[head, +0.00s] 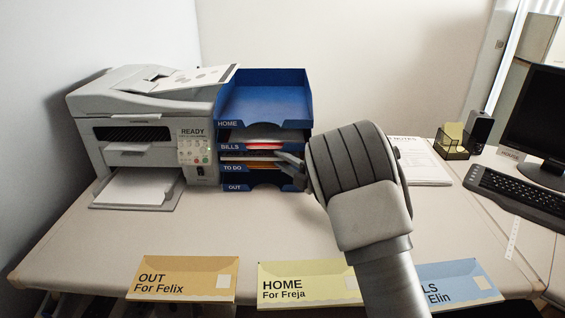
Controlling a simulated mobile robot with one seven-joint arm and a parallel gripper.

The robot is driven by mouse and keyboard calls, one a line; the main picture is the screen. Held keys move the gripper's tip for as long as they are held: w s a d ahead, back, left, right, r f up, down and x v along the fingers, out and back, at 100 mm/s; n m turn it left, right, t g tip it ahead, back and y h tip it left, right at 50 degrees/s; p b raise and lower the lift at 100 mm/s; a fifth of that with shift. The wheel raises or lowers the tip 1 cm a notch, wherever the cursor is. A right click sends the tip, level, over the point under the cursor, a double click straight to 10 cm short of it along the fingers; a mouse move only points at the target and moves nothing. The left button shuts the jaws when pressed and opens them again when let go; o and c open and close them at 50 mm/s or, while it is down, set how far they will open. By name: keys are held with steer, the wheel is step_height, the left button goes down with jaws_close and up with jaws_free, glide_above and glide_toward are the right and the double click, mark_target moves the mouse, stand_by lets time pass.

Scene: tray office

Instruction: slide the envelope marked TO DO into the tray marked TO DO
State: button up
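The blue tray marked TO DO (232,168) is third from the top in a stack of blue trays. My gripper (288,162) is at the right front of the stack, near the TO DO tray's height. Its fingers are small and mostly hidden by my wrist, so I cannot tell whether they are open or shut, or touching the tray. I see no envelope with a readable TO DO mark. Thin pale and orange edges show in the stack's middle slots, but I cannot tell what they are.
Trays marked HOME (228,124), BILLS (230,147) and OUT (235,187) share the stack. A printer (150,130) stands close on its left. Envelopes OUT (182,279), HOME (308,282) and a blue one (458,281) lie at the front edge. The desk middle is clear.

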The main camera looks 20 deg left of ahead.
steer(key=shift+o, duration=0.2)
steer(key=shift+d+f, duration=0.15)
steer(key=shift+f, duration=0.25)
steer(key=shift+s+d, duration=0.1)
steer(key=shift+d, duration=0.15)
steer(key=p+v, duration=0.2)
steer(key=v, duration=1.4)
steer(key=shift+s+d+r+p, duration=0.25)
steer(key=shift+r+p, duration=0.05)
steer(key=shift+p, duration=0.1)
